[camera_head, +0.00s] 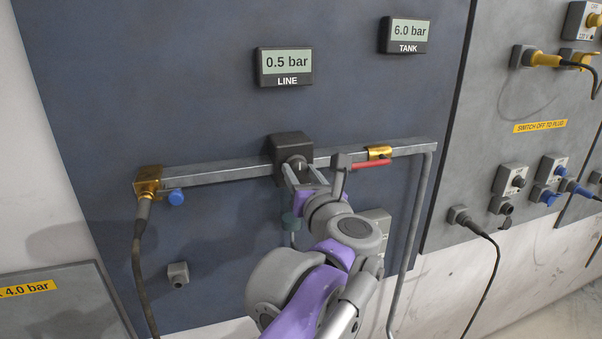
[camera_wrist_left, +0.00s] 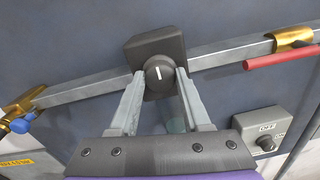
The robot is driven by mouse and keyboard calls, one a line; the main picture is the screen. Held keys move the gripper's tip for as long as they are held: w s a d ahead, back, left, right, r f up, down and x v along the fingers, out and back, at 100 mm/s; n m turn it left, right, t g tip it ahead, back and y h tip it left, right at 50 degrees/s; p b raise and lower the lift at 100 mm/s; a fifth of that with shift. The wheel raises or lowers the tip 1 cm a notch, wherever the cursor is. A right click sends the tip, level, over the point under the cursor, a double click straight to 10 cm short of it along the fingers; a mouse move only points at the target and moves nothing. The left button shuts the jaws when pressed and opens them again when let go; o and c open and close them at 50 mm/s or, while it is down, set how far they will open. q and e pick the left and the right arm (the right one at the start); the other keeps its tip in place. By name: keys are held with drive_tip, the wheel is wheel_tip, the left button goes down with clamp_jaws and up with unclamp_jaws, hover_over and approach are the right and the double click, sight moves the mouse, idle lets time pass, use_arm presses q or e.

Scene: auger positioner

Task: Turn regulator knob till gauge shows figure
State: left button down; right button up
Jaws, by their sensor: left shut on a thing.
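The regulator is a dark box (camera_head: 289,149) on the grey pipe, with a round black knob (camera_wrist_left: 158,75) on its front. A white mark on the knob points about straight up in the left wrist view. My left gripper (camera_head: 297,171) is shut on the knob, with one finger on each side of it; the gripper also shows in the left wrist view (camera_wrist_left: 160,84). The line gauge (camera_head: 286,66) reads 0.5 bar. The tank gauge (camera_head: 407,35) reads 6.0 bar. My right gripper is not in view.
A red-handled valve (camera_head: 370,165) sits on the pipe right of the regulator. A brass fitting (camera_head: 149,182) with a blue knob (camera_head: 176,197) and hose is at the left. An OFF/ON switch box (camera_wrist_left: 262,130) is at lower right.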

use_arm(q)
drive_tip(key=shift+m, duration=0.5)
drive_tip(key=m, duration=0.5)
drive_tip(key=shift+m+b, duration=0.3)
drive_tip(key=shift+b, duration=0.05)
drive_tip(key=m, duration=0.6)
drive_tip(key=shift+g+b, duration=0.3)
drive_tip(key=shift+b, duration=0.05)
drive_tip(key=m, duration=0.6)
drive_tip(key=shift+d+b, duration=0.1)
drive_tip(key=shift+b, duration=0.2)
drive_tip(key=m, duration=0.5)
drive_tip(key=shift+r+y, duration=0.1)
drive_tip(key=shift+y, duration=0.3)
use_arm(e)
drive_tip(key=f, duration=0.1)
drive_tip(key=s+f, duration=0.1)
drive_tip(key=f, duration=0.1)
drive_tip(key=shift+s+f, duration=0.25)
use_arm(q)
drive_tip(key=shift+m, duration=0.4)
drive_tip(key=shift+c, duration=1.8)
unclamp_jaws()
drive_tip(key=shift+w, duration=0.1)
